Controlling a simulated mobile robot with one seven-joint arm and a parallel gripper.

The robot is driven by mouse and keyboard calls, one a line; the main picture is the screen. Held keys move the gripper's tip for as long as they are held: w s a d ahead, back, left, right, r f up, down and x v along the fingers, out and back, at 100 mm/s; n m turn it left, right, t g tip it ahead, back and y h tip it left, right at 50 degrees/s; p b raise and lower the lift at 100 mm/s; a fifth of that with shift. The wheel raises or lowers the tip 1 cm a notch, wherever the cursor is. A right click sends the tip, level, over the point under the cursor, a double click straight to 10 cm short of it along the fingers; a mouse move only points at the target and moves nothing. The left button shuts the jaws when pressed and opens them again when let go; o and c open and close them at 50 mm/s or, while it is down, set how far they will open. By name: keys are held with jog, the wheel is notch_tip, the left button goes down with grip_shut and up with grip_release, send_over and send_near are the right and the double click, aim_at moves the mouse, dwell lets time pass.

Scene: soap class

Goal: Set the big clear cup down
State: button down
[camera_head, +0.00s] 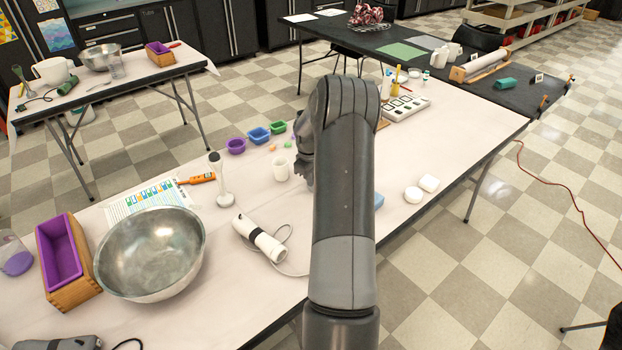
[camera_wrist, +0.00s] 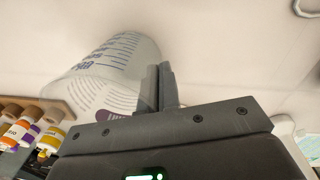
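The big clear cup (camera_wrist: 108,68) shows in the wrist view, with blue measuring marks and a tilted look. The fingers of my gripper (camera_wrist: 160,88) are close together at the right side of its wall, and they look shut on it. A pale surface fills the background behind the cup; whether its base touches anything cannot be told. In the head view my gripper (camera_head: 304,150) is mostly hidden by my arm above the long white table (camera_head: 440,130), and the clear cup is hidden there.
A white cup (camera_head: 280,168) stands just left of my gripper. Purple, blue and green small containers (camera_head: 258,135) stand behind it. A metal bowl (camera_head: 150,252), a white hand tool (camera_head: 259,238) and white round pieces (camera_head: 413,195) lie nearby.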

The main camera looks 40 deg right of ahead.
jog(key=c, duration=2.1)
grip_release()
jog(key=shift+f, duration=0.1)
jog(key=shift+c, duration=0.2)
jog(key=o, duration=0.5)
jog(key=shift+c, duration=0.2)
notch_tip(320, 180, up, 12)
jog(key=s+a+r+m+t+h, duration=0.1)
jog(key=s+a+r, duration=0.3)
jog(key=a+r, duration=0.6)
jog(key=s+a+r+t, duration=0.1)
jog(key=s+a+r, duration=0.3)
jog(key=a+r, duration=0.55)
jog(key=s+a+m+t+y, duration=0.2)
jog(key=s+a+t, duration=0.1)
jog(key=s+a, duration=1.6)
jog(key=s, duration=0.2)
jog(key=shift+s+f, duration=0.2)
jog(key=shift+s, duration=0.2)
